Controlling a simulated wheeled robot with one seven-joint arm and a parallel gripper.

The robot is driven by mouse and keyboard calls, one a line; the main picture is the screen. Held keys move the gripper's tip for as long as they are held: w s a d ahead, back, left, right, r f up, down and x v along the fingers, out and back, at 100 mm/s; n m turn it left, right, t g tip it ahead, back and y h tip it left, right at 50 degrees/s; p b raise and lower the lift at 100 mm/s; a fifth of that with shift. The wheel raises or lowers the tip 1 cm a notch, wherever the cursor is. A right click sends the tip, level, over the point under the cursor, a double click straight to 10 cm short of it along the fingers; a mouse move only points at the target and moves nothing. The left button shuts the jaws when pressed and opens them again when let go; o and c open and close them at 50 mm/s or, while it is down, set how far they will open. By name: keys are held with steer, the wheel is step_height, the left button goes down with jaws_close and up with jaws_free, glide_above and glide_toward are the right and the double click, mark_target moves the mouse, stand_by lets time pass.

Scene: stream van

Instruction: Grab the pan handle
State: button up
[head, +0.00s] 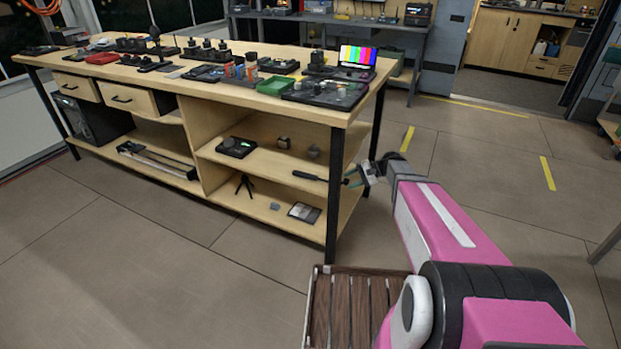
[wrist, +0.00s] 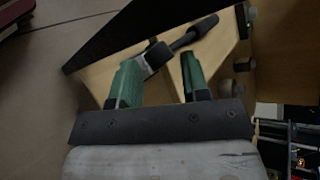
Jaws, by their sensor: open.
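A thin dark handle (head: 309,176) lies along the middle shelf of the wooden workbench, by its right end near the black leg. No pan body can be made out. In the wrist view a dark bar-like handle (wrist: 195,33) runs slantwise across the ends of my green fingers, its thicker end by the left fingertip. My gripper (head: 353,178) is just right of the bench leg at shelf height. It is open, with a gap between its fingers (wrist: 160,75). I cannot tell whether a finger touches the handle.
The black bench leg (head: 333,185) stands between my gripper and most of the shelf in the head view. The shelf (head: 265,160) also bears small dark items. A tripod (head: 244,184) stands on the lower shelf. The floor to the right is clear.

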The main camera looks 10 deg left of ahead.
steer(key=shift+x, duration=1)
jaws_close()
steer(key=shift+r, duration=0.1)
